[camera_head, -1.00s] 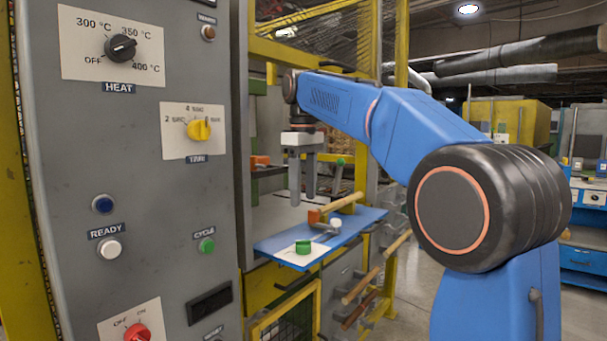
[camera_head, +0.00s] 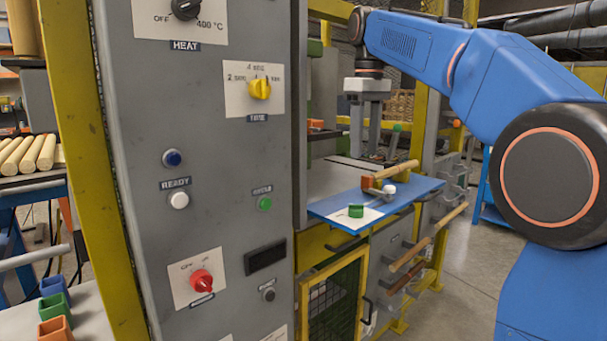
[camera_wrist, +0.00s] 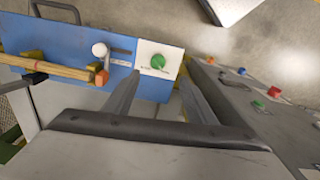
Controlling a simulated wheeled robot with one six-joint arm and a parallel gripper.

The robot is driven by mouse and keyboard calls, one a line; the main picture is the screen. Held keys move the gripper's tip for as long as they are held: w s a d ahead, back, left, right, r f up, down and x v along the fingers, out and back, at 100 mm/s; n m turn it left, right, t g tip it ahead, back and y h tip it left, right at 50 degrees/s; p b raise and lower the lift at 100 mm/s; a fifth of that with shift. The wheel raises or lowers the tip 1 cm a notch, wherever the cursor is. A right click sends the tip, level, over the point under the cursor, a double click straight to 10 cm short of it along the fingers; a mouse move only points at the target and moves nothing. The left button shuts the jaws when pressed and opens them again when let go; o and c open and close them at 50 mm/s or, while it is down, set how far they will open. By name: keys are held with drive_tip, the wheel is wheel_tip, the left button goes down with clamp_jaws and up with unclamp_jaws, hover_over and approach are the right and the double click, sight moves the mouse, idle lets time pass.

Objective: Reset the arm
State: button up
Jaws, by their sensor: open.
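My gripper (camera_head: 364,132) is open and points down, with nothing between its fingers. It hangs behind and above the blue shelf (camera_head: 425,188) beside the grey control panel. In the wrist view its two fingers (camera_wrist: 155,97) stand apart at the near side of the blue shelf (camera_wrist: 62,75). My blue arm reaches in from the right, bent at the elbow.
On the shelf are a wooden rod (camera_head: 396,169), an orange block (camera_head: 367,182), a lever with a white knob (camera_head: 388,189) and a green knob (camera_head: 356,211) on a white plate. The panel (camera_head: 215,140) stands left. Rods (camera_head: 25,152) lie far left.

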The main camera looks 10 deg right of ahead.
drive_tip(key=s+d+f+m+t, duration=0.2)
drive_tip(key=s+d+f+m, duration=0.1)
drive_tip(key=s+f, duration=1.2)
drive_tip(key=s+d+f+m+t, duration=0.2)
drive_tip(key=s+f+m, duration=0.3)
drive_tip(key=s+f, duration=1.1)
wheel_tip(320, 180, down, 5)
drive_tip(key=shift+s+d+r, duration=0.2)
drive_tip(key=shift+s+d, duration=0.1)
drive_tip(key=shift+d, duration=0.3)
